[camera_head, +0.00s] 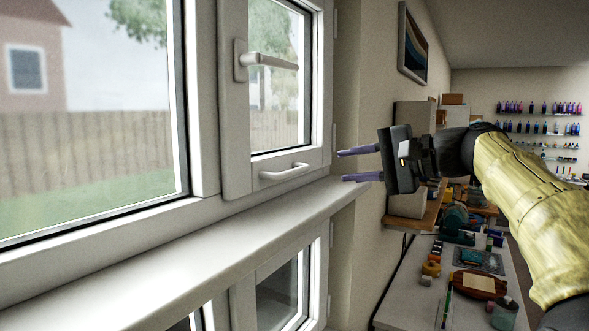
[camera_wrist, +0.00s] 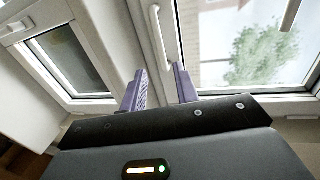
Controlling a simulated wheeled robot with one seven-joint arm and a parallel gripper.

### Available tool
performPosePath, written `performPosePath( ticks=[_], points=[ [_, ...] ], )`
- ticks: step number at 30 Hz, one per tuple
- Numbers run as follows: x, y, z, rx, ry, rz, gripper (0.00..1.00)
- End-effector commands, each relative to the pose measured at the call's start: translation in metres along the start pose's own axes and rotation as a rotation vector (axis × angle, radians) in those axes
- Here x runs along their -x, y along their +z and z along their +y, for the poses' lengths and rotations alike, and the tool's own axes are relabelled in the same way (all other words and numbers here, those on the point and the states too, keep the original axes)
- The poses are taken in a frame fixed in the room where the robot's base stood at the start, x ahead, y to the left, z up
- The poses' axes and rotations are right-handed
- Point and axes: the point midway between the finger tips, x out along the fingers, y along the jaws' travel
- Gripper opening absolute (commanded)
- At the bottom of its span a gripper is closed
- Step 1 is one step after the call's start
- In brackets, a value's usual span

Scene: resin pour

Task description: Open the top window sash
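The top window sash (camera_head: 235,120) has a white frame and looks shut in its frame. A white lever handle (camera_head: 270,61) on its left side points to the right, roughly level. A white pull handle (camera_head: 284,171) sits on its bottom rail; it also shows in the wrist view (camera_wrist: 157,38), ahead of the fingers. My gripper (camera_head: 360,165) has purple fingers that stand apart with nothing between them. It is to the right of the pull handle, apart from it. In the wrist view, my gripper (camera_wrist: 160,84) shows a clear gap between the fingertips.
A white sill ledge (camera_head: 190,245) runs below the sash, above a lower window (camera_head: 282,295). A fixed pane is at left. A workbench (camera_head: 405,298) with jars and tools stands below my arm. A picture (camera_head: 412,45) hangs on the wall. Free air lies before the sash.

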Motion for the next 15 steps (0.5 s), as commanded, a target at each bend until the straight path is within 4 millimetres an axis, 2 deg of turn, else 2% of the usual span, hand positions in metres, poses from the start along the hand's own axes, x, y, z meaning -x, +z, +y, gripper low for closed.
performPosePath(
  ticks=[15],
  points=[
    [-0.093,0.001,-0.003,-0.002,0.001,-0.004,0.31]
  ],
)
